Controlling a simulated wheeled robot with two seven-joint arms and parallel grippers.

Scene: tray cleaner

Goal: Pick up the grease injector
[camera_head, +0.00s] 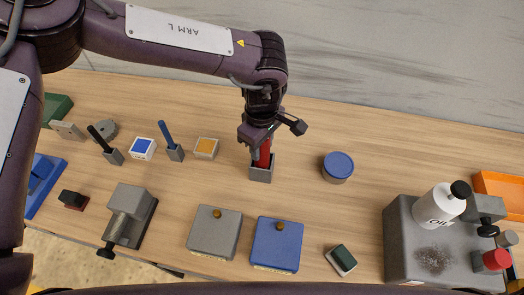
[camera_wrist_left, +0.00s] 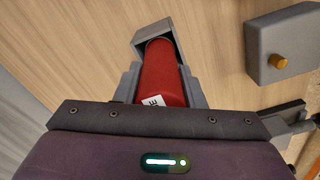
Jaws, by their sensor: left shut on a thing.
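The grease injector is a red cylinder (camera_head: 265,152) standing in a small grey holder (camera_head: 261,174) near the middle of the bench. In the left wrist view the red injector (camera_wrist_left: 163,75) fills the middle, with part of a white label showing and its far end inside the grey holder (camera_wrist_left: 142,36). My left gripper (camera_head: 264,143) comes down from above and is shut on the injector's upper part. The gripper hides the injector's top. My right gripper is not in view.
Left of the holder stand a yellow-topped block (camera_head: 206,147) and a blue-handled tool in a cup (camera_head: 170,140). A round blue-lidded tin (camera_head: 338,167) is to the right. Grey (camera_head: 214,232) and blue (camera_head: 277,244) boxes lie in front. An oil bottle (camera_head: 439,207) stands far right.

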